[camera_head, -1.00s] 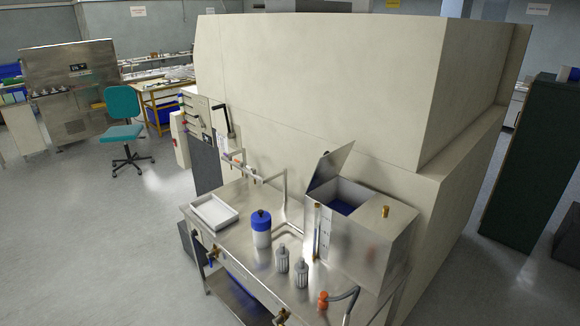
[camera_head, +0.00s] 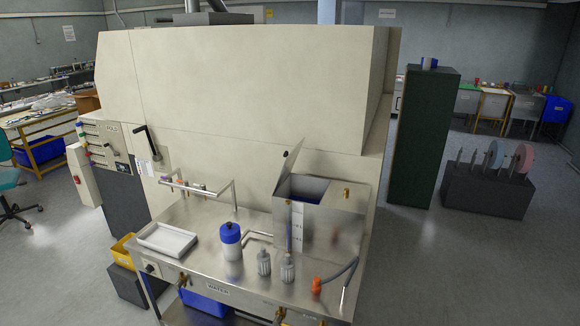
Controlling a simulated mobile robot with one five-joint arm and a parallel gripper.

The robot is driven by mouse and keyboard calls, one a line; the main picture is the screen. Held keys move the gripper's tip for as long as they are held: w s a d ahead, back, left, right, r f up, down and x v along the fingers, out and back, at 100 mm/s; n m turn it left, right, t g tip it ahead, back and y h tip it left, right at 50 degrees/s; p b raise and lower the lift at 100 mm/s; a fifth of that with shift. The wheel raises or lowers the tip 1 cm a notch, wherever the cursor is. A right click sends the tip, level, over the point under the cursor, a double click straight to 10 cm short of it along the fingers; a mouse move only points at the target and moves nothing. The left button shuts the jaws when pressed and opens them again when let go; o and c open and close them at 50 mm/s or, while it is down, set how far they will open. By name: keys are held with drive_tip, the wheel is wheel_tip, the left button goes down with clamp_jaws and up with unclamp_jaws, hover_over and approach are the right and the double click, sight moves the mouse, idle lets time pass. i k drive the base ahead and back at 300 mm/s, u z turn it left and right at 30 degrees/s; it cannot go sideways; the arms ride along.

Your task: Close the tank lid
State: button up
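The steel tank (camera_head: 335,228) stands at the right end of the steel bench in the head view. Its lid (camera_head: 291,160) is raised, tilted up from the left side of the opening. The dark blue inside of the tank (camera_head: 306,188) shows through the opening. A brass fitting (camera_head: 347,193) sits on the fixed part of the top, right of the opening. My gripper is not in the head view.
The bench (camera_head: 205,262) carries a white tray (camera_head: 167,240), a blue-capped bottle (camera_head: 231,241), two small grey bottles (camera_head: 264,262) and a hose with an orange end (camera_head: 316,285). A large beige machine (camera_head: 240,100) stands behind. A dark cabinet (camera_head: 422,135) stands right, with open floor before it.

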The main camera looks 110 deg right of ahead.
sight(288, 166)
drive_tip(key=z, duration=3.9)
drive_tip(key=i, duration=1.05)
drive_tip(key=z, duration=0.05)
